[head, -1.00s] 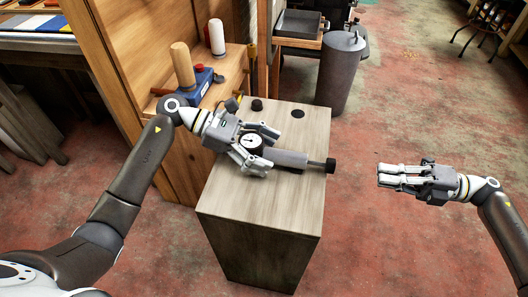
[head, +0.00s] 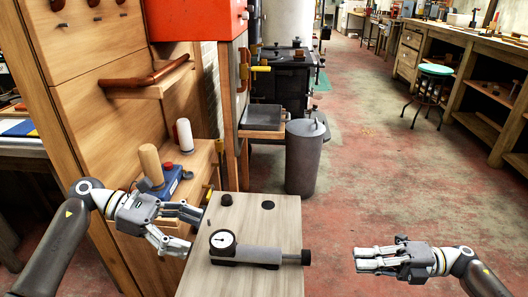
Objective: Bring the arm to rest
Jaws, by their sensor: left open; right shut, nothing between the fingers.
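My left gripper (head: 190,229) is open and empty, at the left edge of the pedestal top. It is left of a grey cylindrical tool with a round white dial gauge (head: 222,241) and a black end knob. The tool lies on its side on the wooden pedestal (head: 245,285) and is apart from the fingers. My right gripper (head: 366,259) is shut and empty, held out over the floor to the right of the pedestal.
A wooden cabinet ledge holds a blue device (head: 173,180) with a wooden handle and a white cylinder (head: 184,136). Two small black discs lie on the pedestal top. A grey lidded bin (head: 303,160) stands behind. The red floor to the right is open, with a green-topped stool (head: 434,70) further back.

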